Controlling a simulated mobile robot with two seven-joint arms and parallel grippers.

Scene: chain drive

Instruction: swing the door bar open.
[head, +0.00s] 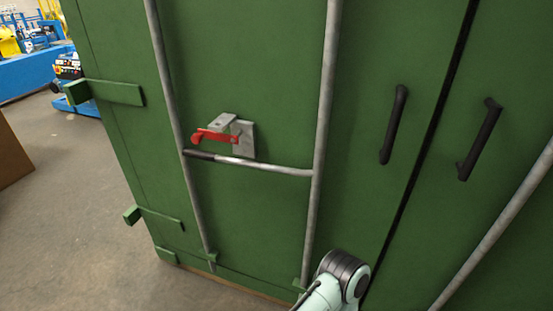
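The door bar (250,163) is a short grey metal handle with a dark grip at its left end. It runs across the green door (270,90), joined at its right end to a tall vertical rod. Its left end lies over another vertical rod, just under a red latch (215,136) on a grey bracket (243,138). A pale arm link of mine with a dark joint shows at the bottom, right of the bar and well below it. Neither gripper shows, so their positions relative to the bar are hidden.
Two black pull handles, one on the left (394,124) and one on the right (479,139), flank a dark door seam. Green hinges (112,92) stick out along the left edge. Open grey floor (60,210) lies left, with a brown box (10,155) at the picture's edge.

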